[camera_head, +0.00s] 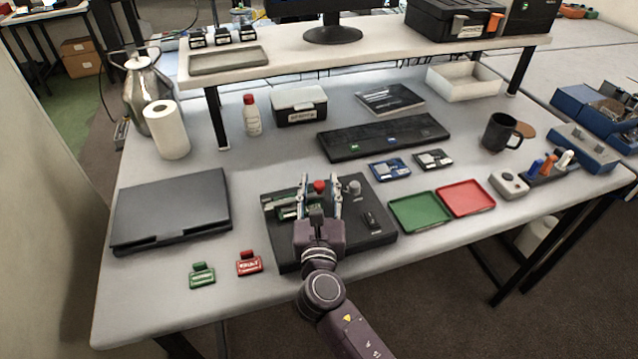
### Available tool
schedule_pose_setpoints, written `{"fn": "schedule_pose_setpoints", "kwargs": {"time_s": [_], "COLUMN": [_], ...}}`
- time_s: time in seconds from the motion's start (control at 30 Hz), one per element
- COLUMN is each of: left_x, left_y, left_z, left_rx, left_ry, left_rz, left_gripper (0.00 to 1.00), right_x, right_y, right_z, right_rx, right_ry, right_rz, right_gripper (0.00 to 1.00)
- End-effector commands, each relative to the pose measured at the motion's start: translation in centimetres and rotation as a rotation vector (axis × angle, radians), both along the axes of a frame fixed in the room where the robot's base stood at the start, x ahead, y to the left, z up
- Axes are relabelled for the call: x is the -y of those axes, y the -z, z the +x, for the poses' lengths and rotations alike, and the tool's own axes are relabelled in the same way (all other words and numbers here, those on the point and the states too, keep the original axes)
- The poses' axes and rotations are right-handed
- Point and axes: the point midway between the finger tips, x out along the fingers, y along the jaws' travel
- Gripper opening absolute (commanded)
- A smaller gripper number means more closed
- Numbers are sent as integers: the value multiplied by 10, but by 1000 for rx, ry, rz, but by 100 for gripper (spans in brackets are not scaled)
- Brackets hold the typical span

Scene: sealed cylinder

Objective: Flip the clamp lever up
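A black fixture base (375,240) lies on the table near its front edge. It bears a clamp with a green and silver body (287,210), a red knob (319,186) and a silver round part (354,187). The clamp lever is partly hidden, and I cannot tell its exact angle. The red knob may be its tip. My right gripper (321,186) reaches over the base from the front. Its fingers are apart, one on each side of the red knob in this view. I cannot tell whether they touch anything. My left gripper is out of view.
A black laptop-like slab (172,208) lies left of the base. A green clip (202,275) and a red clip (249,263) lie in front. Green (420,212) and red (466,198) trays lie right. A keyboard (383,137) lies behind, under a raised shelf (380,40).

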Motion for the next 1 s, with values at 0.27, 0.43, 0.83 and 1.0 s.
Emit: {"fn": "schedule_pose_setpoints", "kwargs": {"time_s": [0.27, 0.43, 0.83, 1.0], "left_x": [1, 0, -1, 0], "left_y": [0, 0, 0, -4], "left_z": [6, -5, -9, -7], "left_rx": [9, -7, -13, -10], "left_ry": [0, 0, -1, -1], "left_rz": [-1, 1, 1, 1], "left_gripper": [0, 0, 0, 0], "right_x": [0, 0, 0, -1], "right_y": [0, 0, 0, -4], "right_z": [0, 0, -1, -1], "right_rx": [0, 0, 0, 8], "right_ry": [0, 0, 0, -1], "right_rz": [0, 0, -2, -27], "right_gripper": [27, 8, 0, 0]}}
